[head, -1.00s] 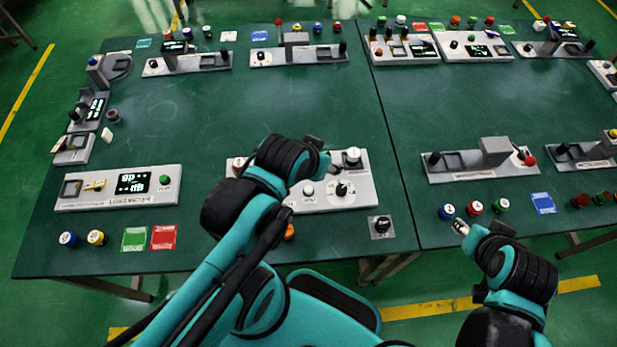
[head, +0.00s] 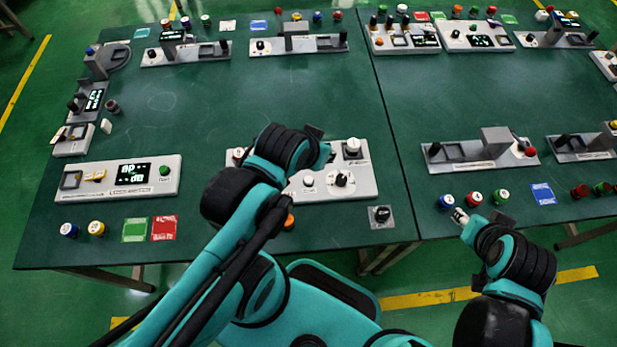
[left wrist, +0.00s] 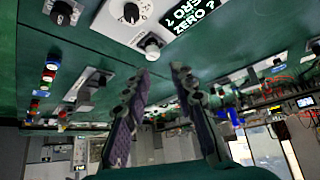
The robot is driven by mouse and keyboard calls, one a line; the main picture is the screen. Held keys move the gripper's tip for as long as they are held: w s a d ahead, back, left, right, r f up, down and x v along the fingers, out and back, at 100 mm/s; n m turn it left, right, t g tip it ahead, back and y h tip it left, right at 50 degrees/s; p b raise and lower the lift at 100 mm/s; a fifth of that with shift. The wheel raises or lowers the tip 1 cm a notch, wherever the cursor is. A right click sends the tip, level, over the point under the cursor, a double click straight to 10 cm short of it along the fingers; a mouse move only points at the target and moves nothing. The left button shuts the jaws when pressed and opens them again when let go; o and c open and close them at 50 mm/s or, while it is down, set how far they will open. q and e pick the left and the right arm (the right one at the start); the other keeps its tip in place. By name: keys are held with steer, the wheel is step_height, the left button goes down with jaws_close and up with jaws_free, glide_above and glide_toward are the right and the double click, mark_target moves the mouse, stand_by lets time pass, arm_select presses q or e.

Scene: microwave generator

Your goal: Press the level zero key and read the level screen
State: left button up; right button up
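A light grey panel (head: 365,185) with a black knob (head: 341,180) and white buttons lies near the table's front edge. My left arm covers its left-middle part. A white button (head: 353,147) stands on a dark square at its back right. My left gripper (head: 322,145) is above the panel. In the left wrist view its two dark fingers (left wrist: 160,72) are apart and empty. There the panel's lit screen (left wrist: 190,14) shows "ZERO ?", and the white button (left wrist: 153,48) is ahead of the fingertips, apart from them. My right gripper (head: 460,215) is near the right table's front edge; its fingers are unclear.
A level meter (head: 110,188) with a lit screen (head: 134,174) and a green button (head: 165,170) lies at left. Small plate with black knob (head: 381,217) lies right of the panel. Several coloured caps sit at the front edges. The table's middle is clear.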

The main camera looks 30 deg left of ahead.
arm_select(q)
jaws_close()
stand_by(1.0)
